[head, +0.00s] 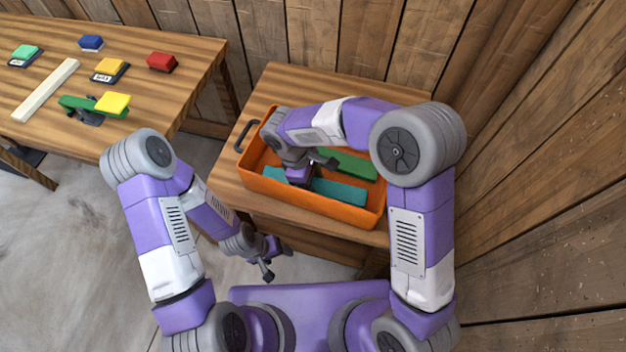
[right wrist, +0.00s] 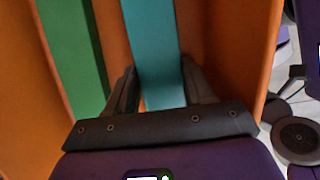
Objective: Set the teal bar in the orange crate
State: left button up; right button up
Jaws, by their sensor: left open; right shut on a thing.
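The teal bar (head: 342,191) lies lengthwise inside the orange crate (head: 315,204), along its near side. My right gripper (head: 305,178) reaches down into the crate and is shut on the teal bar. In the right wrist view the teal bar (right wrist: 151,45) runs between the two fingers of the right gripper (right wrist: 160,90). I cannot tell whether the bar touches the crate floor. My left gripper (head: 271,262) is open and empty, low in front of the crate's table.
A green bar (head: 352,165) lies in the crate beside the teal bar, on its far side. The crate's table (head: 237,189) stands by wooden walls. Another table (head: 150,105) at left holds a red block (head: 161,62), a blue block (head: 91,43), yellow blocks and a pale bar (head: 46,90).

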jog(key=shift+f, duration=0.4)
jog(key=o, duration=1.4)
jog(key=shift+r, duration=0.1)
jog(key=p+v, duration=0.2)
jog(key=v, duration=0.5)
jog(key=shift+a+r+p, duration=0.1)
jog(key=shift+r+p, duration=0.1)
jog(key=shift+p, duration=0.15)
